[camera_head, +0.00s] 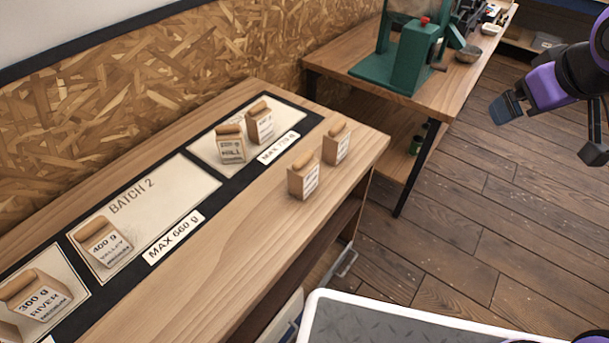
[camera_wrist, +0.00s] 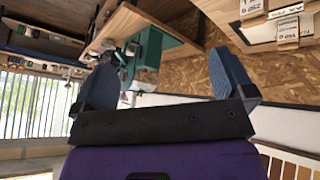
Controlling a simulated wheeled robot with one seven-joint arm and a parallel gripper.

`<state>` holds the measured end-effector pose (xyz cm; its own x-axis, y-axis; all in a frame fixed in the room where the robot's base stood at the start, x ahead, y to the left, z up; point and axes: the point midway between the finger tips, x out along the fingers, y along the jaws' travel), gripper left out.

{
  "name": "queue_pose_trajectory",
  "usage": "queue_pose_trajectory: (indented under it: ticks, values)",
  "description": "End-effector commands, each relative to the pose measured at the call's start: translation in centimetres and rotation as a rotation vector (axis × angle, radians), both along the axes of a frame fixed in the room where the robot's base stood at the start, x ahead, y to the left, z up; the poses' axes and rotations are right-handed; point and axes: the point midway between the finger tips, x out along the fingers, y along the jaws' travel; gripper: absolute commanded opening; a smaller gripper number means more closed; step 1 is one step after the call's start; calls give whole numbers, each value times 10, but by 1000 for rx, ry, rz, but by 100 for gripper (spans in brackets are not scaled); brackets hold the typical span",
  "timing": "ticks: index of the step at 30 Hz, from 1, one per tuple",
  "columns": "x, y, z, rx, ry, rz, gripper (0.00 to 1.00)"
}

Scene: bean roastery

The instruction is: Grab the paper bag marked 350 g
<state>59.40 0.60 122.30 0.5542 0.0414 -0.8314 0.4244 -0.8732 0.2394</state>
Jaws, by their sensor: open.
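Several small paper bags with rolled tops stand on the wooden bench (camera_head: 225,268). One bag (camera_head: 42,305) reads 300 g River and another (camera_head: 104,245) reads 400 g Valley. A bag reading Hill (camera_head: 231,147) stands beside a bag with a small label (camera_head: 260,124) in the far panel. Two bags, a nearer one (camera_head: 303,178) and a farther one (camera_head: 336,145), stand on bare wood, their labels too small or oblique to read. I cannot make out 350 g on any bag. My gripper (camera_head: 550,130) is open and empty, right of the bench; its fingers show in the wrist view (camera_wrist: 168,78).
A dark mat with pale panels, Batch 2 (camera_head: 170,202) and Max 660 g among the markings, lies on the bench. A second table (camera_head: 440,95) with a green machine (camera_head: 410,55) stands behind. The wooden floor (camera_head: 470,210) between bench and gripper is clear.

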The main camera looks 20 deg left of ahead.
Motion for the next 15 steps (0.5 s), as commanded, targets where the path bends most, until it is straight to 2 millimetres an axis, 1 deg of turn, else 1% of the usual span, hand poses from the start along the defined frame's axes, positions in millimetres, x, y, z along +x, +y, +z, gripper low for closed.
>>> queue_pose_trajectory:
  ticks: [1, 6, 10, 15]
  values:
    - [10, 11, -15, -3, 2, 49, 100]
    - [36, 51, -58, 8, -30, 218, 100]
    - [47, 84, -92, 44, -55, 344, 100]
    - [50, 130, -135, 122, -89, 496, 100]
